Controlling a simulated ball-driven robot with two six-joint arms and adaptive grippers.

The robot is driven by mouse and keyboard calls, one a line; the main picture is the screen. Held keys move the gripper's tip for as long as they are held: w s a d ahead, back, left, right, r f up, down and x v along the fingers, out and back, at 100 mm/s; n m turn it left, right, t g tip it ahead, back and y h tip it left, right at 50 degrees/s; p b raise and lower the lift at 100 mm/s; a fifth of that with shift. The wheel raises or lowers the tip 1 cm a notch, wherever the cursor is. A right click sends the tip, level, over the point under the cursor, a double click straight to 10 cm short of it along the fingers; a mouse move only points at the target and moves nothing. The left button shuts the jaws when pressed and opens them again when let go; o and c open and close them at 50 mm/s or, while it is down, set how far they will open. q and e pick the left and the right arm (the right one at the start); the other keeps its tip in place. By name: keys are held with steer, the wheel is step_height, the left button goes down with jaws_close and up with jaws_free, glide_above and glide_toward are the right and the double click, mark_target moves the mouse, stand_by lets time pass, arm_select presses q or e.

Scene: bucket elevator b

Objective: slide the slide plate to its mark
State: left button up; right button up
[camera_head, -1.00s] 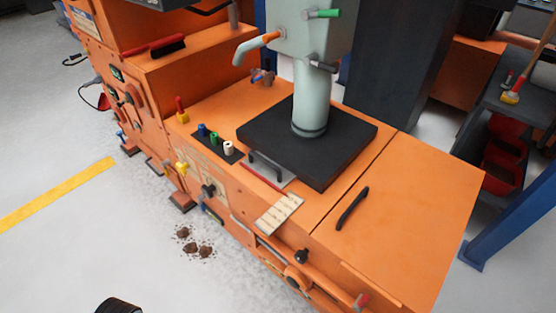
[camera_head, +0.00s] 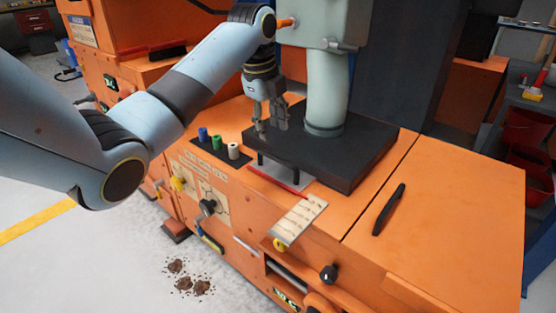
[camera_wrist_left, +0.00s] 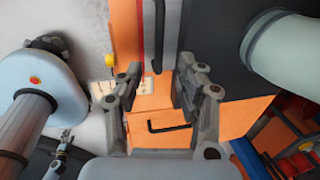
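The slide plate (camera_head: 264,174) is a thin grey plate with a black bar handle (camera_head: 277,164) and a red front edge. It lies at the front of the black base. A cream strip with tick lines (camera_head: 301,218) sits just right of it, on the orange top's front edge. My left gripper (camera_head: 272,128) is open, fingers down, above and behind the handle. In the left wrist view the handle (camera_wrist_left: 160,32) shows beyond the open fingertips, apparently apart from them. A small dark gripper (camera_wrist_left: 66,140), seemingly my right one, is at that view's lower left; its fingers are unclear.
A thick pale green column (camera_head: 326,100) stands on the black base (camera_head: 350,155). Blue, green and white pegs (camera_head: 218,143) stand left of the plate. A separate black handle (camera_head: 389,209) lies on the right orange surface, which is otherwise clear.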

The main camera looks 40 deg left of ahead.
arm_select(q)
steer(key=b, duration=0.2)
glide_above(276, 157)
steer(key=s, duration=0.1)
step_height(276, 157, down, 5)
steer(key=shift+s+r, duration=0.1)
steer(key=shift+r, duration=0.1)
steer(key=f, duration=0.2)
steer(key=f+b, duration=0.1)
steer(key=shift+w+f, duration=0.35)
steer(key=shift+w, duration=0.05)
steer(key=shift+w+f, duration=0.1)
steer(key=shift+f, duration=0.05)
arm_select(e)
steer(key=w+r, duration=0.1)
steer(key=w, duration=0.5)
steer(key=shift+w+a, duration=0.35)
steer(key=shift+a, duration=0.05)
arm_select(q)
jaws_close()
